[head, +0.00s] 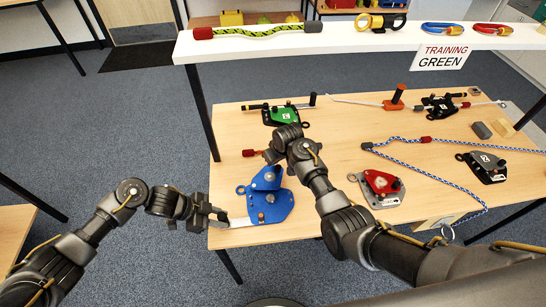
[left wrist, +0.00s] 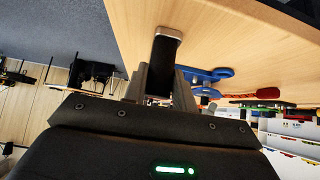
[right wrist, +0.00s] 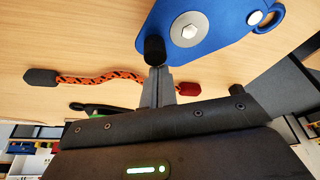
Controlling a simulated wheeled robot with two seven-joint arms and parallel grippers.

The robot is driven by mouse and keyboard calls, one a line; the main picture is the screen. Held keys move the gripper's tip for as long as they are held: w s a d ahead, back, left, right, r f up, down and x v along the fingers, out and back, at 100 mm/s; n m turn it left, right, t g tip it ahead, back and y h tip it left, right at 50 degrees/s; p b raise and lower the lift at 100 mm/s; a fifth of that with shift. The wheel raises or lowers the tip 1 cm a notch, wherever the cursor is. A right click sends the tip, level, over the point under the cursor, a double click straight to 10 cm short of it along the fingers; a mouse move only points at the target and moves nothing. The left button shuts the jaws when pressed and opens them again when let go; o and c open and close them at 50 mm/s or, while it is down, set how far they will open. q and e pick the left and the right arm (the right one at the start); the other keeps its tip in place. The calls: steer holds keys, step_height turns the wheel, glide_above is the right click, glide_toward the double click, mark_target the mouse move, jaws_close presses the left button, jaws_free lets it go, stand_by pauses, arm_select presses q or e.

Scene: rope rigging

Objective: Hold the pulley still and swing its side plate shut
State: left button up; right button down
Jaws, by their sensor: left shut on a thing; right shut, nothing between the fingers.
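The blue pulley (head: 270,208) lies near the table's front edge, with its blue side plate (head: 266,178) swung out towards the back. In the right wrist view the side plate (right wrist: 205,22) is close, with a black knob (right wrist: 154,50) at its edge. My right gripper (right wrist: 158,82) is shut and empty, its fingertips right at the knob; whether they touch cannot be told. My left gripper (head: 220,214) is shut on a dark bar with a pale end, left of the pulley. In the left wrist view the bar (left wrist: 162,65) stands between the fingers. My right arm hides some table behind the plate.
A red pulley (head: 381,186) lies to the right, a green one (head: 284,115) behind. A blue rope (head: 440,180) crosses the right side. An orange-black rope (right wrist: 105,81) lies beyond the right gripper. A white shelf (head: 360,38) spans the back.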

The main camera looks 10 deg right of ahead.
mark_target(280, 167)
steer(key=shift+s+d, duration=0.1)
stand_by(0.4)
steer(key=shift+s+d+m+h, duration=0.2)
steer(key=shift+s+d+m, duration=0.15)
steer(key=shift+s+m, duration=0.35)
steer(key=shift+s+d+m+h, duration=0.2)
steer(key=shift+s+d+m, duration=0.25)
steer(key=shift+m, duration=0.35)
steer(key=s+m, duration=0.2)
steer(key=s+m+h, duration=0.1)
steer(key=s+m, duration=0.1)
steer(key=s+m+h, duration=0.1)
steer(key=s+m, duration=0.1)
steer(key=shift+d, duration=0.35)
steer(key=shift+s+a+m, duration=0.15)
steer(key=shift+s+m, duration=0.55)
steer(key=shift+s, duration=0.1)
steer(key=shift+s+a, duration=0.35)
steer(key=shift+s, duration=0.45)
steer(key=shift+s+a, duration=0.35)
steer(key=shift+s, duration=0.4)
